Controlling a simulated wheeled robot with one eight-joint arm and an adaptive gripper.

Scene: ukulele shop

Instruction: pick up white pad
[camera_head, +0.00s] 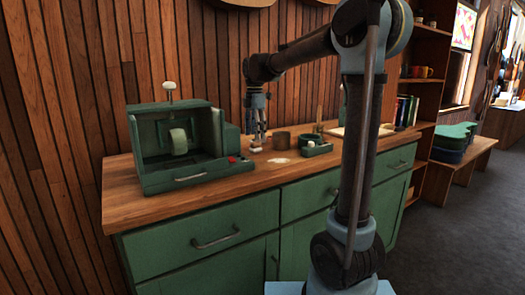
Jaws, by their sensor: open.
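A small flat white patch (279,160), which looks like the white pad, lies on the wooden counter top near its front edge. My gripper (257,143) points down over the counter, left of this patch and a little behind it. Its fingers are apart, and I see nothing held between them. Small pale shapes (255,150) show at the fingertips. I cannot tell whether they are part of the gripper or a thing on the counter.
A green machine (180,150) with an open front stands left of my gripper. A brown cup (281,140), a small green tray (315,149) and a pale board or book (352,130) are to the right. The wood-slat wall is close behind.

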